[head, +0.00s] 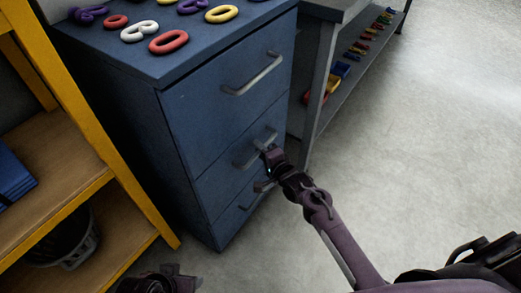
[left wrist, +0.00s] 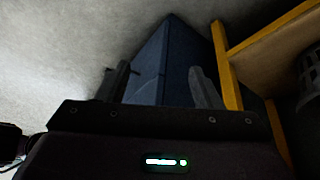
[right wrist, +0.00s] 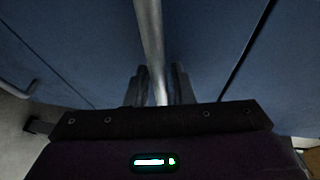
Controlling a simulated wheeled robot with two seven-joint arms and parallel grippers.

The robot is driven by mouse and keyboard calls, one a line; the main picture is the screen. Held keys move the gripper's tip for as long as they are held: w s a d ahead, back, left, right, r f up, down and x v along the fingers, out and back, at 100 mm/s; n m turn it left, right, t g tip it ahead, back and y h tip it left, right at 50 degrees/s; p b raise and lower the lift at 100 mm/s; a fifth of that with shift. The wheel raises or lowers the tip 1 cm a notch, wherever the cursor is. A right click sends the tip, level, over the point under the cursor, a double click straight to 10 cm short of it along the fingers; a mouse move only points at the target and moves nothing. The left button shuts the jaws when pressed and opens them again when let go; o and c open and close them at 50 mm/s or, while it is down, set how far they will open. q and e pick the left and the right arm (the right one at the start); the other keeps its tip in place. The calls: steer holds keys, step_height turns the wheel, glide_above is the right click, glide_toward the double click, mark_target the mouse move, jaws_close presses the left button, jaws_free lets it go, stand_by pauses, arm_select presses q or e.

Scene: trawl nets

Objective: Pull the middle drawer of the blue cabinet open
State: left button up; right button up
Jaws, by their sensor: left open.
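The blue cabinet (head: 125,115) stands with its drawer front facing right in the head view. Its middle drawer (head: 215,150) looks flush with the front and has a grey bar handle (head: 243,162). My right gripper (head: 266,168) is at this handle. In the right wrist view the handle (right wrist: 152,40) runs between the two close-set fingers (right wrist: 160,88), which are shut on it. My left gripper (head: 160,283) is at the bottom edge of the head view, in front of the cabinet's lower part. In the left wrist view its fingers (left wrist: 160,85) are wide apart and empty.
Coloured rings (head: 168,42) lie on the cabinet top. A yellow-framed shelf (head: 85,125) with wooden boards stands close at the left, with a dark basket (head: 72,243) low in it. A grey bench (head: 322,75) stands behind. The floor (head: 430,130) at right is clear.

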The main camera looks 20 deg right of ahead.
jaws_close()
arm_select(q)
steer(key=shift+r, duration=0.1)
arm_select(e)
steer(key=shift+s+d, duration=0.1)
steer(key=shift+s, duration=0.05)
steer(key=shift+s+d+p, duration=0.15)
steer(key=shift+p, duration=0.15)
arm_select(q)
steer(key=s+a+r+n+g+y+p, duration=0.1)
steer(key=s+a+r+g+y+p, duration=0.15)
steer(key=a+p, duration=0.2)
steer(key=s+a+f+p, duration=0.2)
steer(key=s+f+p, duration=0.1)
steer(key=f, duration=0.8)
steer(key=s+a+f+p, duration=0.2)
steer(key=f+p, duration=0.3)
steer(key=f, duration=0.6)
steer(key=shift+s+a+f+n, duration=0.35)
steer(key=shift+s+a+n, duration=0.05)
steer(key=shift+s, duration=0.05)
arm_select(e)
steer(key=s+d, duration=1.7)
steer(key=s, duration=0.5)
steer(key=shift+d, duration=0.1)
